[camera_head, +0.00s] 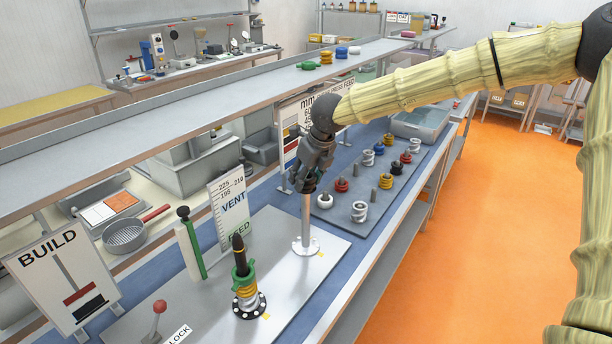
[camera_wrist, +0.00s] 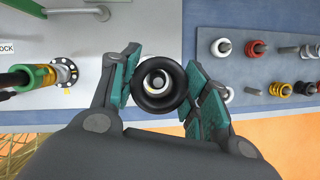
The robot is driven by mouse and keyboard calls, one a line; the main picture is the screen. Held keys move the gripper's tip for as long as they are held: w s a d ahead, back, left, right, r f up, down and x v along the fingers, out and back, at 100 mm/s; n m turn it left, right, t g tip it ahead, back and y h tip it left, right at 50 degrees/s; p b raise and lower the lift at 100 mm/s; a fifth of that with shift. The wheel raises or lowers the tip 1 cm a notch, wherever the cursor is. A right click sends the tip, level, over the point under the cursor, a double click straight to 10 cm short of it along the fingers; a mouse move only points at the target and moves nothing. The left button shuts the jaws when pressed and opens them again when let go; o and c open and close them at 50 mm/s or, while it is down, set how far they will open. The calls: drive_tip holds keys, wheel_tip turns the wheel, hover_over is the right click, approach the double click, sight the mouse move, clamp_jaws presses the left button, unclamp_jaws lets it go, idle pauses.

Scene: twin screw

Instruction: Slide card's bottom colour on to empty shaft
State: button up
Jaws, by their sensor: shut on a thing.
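The BUILD card (camera_head: 66,280) shows a red block above a black one, so its bottom colour is black. My gripper (camera_head: 307,186) is shut on a black ring (camera_wrist: 161,104). The ring sits between the teal finger pads in the wrist view. The empty shaft (camera_head: 306,218) stands upright on a pale round base, directly below my gripper. Its pale end (camera_wrist: 158,83) shows through the ring's hole. I cannot tell whether the ring is around the tip or just above it. In the head view the dark fingers hide the ring and the shaft's top.
Another shaft with a green, yellow and silver stack (camera_head: 246,285) stands to the left on the same plate. The VENT sign (camera_head: 230,208) stands behind. A blue-grey peg board (camera_head: 345,222) with several coloured rings lies at right.

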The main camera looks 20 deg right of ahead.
sight(306, 201)
drive_tip(key=shift+f+b, duration=1.65)
drive_tip(key=shift+f, duration=2.65)
drive_tip(key=o, duration=1.3)
drive_tip(key=v, duration=1.2)
